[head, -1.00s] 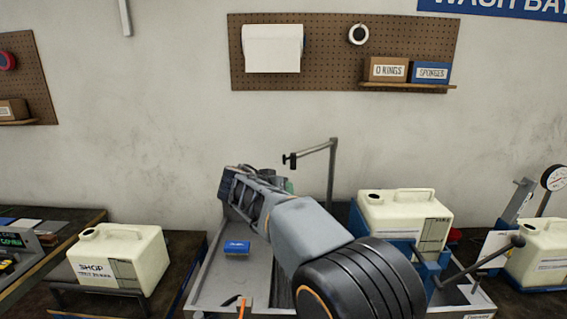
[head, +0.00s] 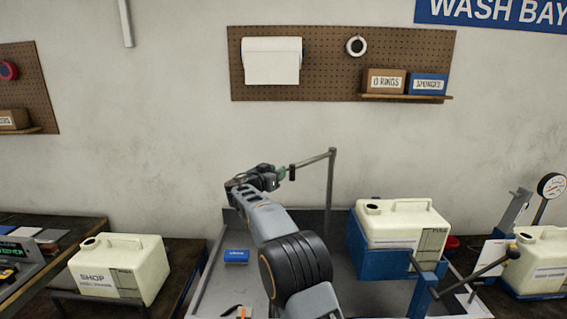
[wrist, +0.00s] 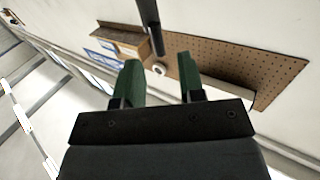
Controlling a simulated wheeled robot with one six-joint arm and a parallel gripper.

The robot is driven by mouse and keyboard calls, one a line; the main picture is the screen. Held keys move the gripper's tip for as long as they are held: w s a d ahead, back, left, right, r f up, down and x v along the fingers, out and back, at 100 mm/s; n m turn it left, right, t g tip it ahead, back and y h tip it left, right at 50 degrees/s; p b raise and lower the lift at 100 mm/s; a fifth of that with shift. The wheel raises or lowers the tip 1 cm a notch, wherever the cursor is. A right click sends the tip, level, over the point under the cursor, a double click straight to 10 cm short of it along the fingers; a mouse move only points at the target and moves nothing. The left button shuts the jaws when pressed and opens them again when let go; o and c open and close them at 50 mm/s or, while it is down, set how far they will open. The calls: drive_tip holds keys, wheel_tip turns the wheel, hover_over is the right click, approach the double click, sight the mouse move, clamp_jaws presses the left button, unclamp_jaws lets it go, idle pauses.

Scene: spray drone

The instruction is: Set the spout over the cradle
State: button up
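The spout (head: 312,161) is a thin grey arm on an upright post in the sink; it points left and ends in a short dark hanging tip. My gripper (head: 284,174) is just left of that tip. In the wrist view my gripper (wrist: 161,78) has its two green fingers apart, with nothing clearly held. A dark rod, seemingly the spout (wrist: 148,25), reaches down from the top edge toward the gap; whether it touches a finger I cannot tell. The blue cradle (head: 378,262) stands right of the post and holds a cream jug (head: 405,222).
The grey sink (head: 212,270) holds a blue block (head: 236,256) on its left floor. A cream SHOP jug (head: 120,268) stands at left. At right are a lever (head: 490,265), another jug (head: 545,258) and a round gauge (head: 551,186). The wall is close behind.

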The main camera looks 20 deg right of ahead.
drive_tip(key=shift+p+x, duration=1)
drive_tip(key=shift+x, duration=1.3)
drive_tip(key=shift+s, duration=0.1)
clamp_jaws()
